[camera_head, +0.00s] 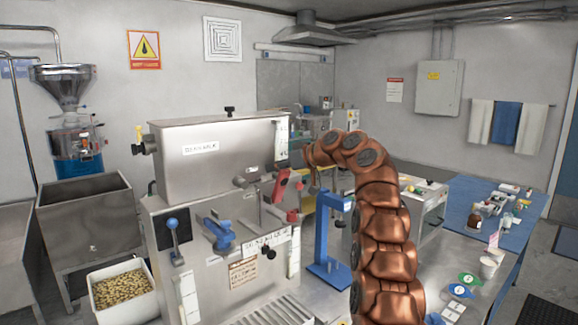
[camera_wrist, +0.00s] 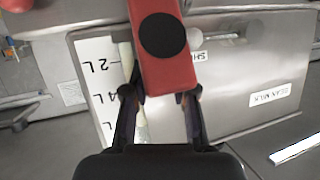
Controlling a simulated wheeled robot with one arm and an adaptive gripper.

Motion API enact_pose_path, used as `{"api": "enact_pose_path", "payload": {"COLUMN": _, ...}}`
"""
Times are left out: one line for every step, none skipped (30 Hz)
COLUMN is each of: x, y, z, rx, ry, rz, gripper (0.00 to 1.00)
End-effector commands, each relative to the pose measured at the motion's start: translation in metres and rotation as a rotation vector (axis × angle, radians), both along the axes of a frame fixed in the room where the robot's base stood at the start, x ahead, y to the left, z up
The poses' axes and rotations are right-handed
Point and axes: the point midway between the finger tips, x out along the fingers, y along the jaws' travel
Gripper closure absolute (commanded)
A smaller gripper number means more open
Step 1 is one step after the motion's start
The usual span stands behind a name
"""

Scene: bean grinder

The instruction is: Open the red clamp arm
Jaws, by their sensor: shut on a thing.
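The red clamp arm (camera_head: 280,186) is on the front right of the steel bean grinder machine (camera_head: 215,160) in the head view. In the wrist view the red clamp arm (camera_wrist: 166,74) fills the upper middle, with a black round disc on its face. My gripper (camera_wrist: 162,94) has one dark finger on each side of the clamp arm's near end and is shut on it. In the head view my copper arm reaches in from the right; the fingertips are too small to make out there.
A blue lever clamp (camera_head: 219,234) and a blue-knobbed lever (camera_head: 173,232) are on the machine's front. A blue stand (camera_head: 325,245) is close to my arm. A white bin of beans (camera_head: 122,290) is at lower left. A blue table (camera_head: 470,205) stands at right.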

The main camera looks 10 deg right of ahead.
Motion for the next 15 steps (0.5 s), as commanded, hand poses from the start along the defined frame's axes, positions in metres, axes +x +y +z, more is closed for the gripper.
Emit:
{"api": "enact_pose_path", "payload": {"x": 0.0008, "y": 0.0023, "z": -0.0016, "rx": 0.000, "ry": 0.001, "rz": 0.002, "gripper": 1.00}}
{"api": "enact_pose_path", "payload": {"x": 0.0007, "y": 0.0024, "z": -0.0018, "rx": 0.000, "ry": 0.002, "rz": 0.003, "gripper": 1.00}}
{"api": "enact_pose_path", "payload": {"x": 0.0008, "y": 0.0025, "z": -0.0021, "rx": 0.000, "ry": 0.002, "rz": 0.003, "gripper": 1.00}}
{"api": "enact_pose_path", "payload": {"x": 0.0008, "y": 0.0024, "z": -0.0022, "rx": 0.000, "ry": 0.002, "rz": 0.003, "gripper": 1.00}}
{"api": "enact_pose_path", "payload": {"x": 0.0009, "y": 0.0022, "z": -0.0024, "rx": 0.000, "ry": 0.002, "rz": 0.003, "gripper": 1.00}}
{"api": "enact_pose_path", "payload": {"x": 0.0008, "y": 0.0020, "z": -0.0025, "rx": -0.001, "ry": 0.002, "rz": 0.002, "gripper": 1.00}}
{"api": "enact_pose_path", "payload": {"x": 0.0009, "y": 0.0019, "z": -0.0026, "rx": -0.001, "ry": 0.003, "rz": 0.002, "gripper": 1.00}}
{"api": "enact_pose_path", "payload": {"x": 0.0009, "y": 0.0019, "z": -0.0028, "rx": -0.001, "ry": 0.003, "rz": 0.002, "gripper": 1.00}}
{"api": "enact_pose_path", "payload": {"x": 0.0009, "y": 0.0017, "z": -0.0029, "rx": -0.001, "ry": 0.003, "rz": 0.002, "gripper": 1.00}}
{"api": "enact_pose_path", "payload": {"x": 0.0009, "y": 0.0017, "z": -0.0030, "rx": -0.001, "ry": 0.003, "rz": 0.002, "gripper": 0.73}}
{"api": "enact_pose_path", "payload": {"x": 0.0009, "y": 0.0015, "z": -0.0032, "rx": -0.001, "ry": 0.003, "rz": 0.002, "gripper": 0.70}}
{"api": "enact_pose_path", "payload": {"x": 0.0009, "y": 0.0014, "z": -0.0030, "rx": -0.001, "ry": 0.003, "rz": 0.002, "gripper": 0.66}}
{"api": "enact_pose_path", "payload": {"x": 0.0009, "y": 0.0012, "z": -0.0032, "rx": -0.001, "ry": 0.004, "rz": 0.002, "gripper": 0.62}}
{"api": "enact_pose_path", "payload": {"x": 0.0009, "y": 0.0010, "z": -0.0031, "rx": -0.001, "ry": 0.004, "rz": 0.002, "gripper": 0.59}}
{"api": "enact_pose_path", "payload": {"x": 0.0008, "y": 0.0009, "z": -0.0031, "rx": -0.001, "ry": 0.004, "rz": 0.002, "gripper": 0.55}}
